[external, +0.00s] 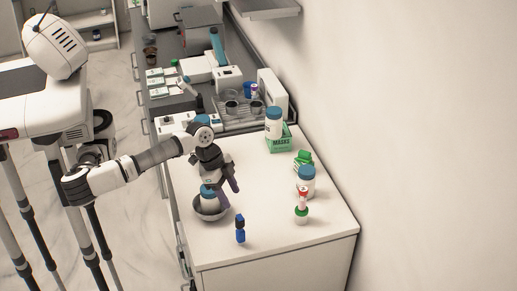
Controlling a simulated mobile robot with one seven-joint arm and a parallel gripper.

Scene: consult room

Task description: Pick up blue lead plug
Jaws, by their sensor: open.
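A small blue piece with a dark top, which looks like the blue lead plug (240,229), stands upright near the front edge of the white counter (275,238). My gripper (222,186) is open and points down, above and behind the blue piece and apart from it. Below my gripper, a grey bowl (212,213) holds a white bottle with a blue cap (208,196). The gripper partly covers this bottle, and I cannot tell whether they touch. The space between the fingers is hard to make out.
To the right stand a red-and-white piece with a green base (302,207) and a blue-lidded white jar (306,182). Behind them, another blue-lidded jar (273,123) sits on a green masks box (280,144). The wall (420,130) borders the counter. The front right corner is clear.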

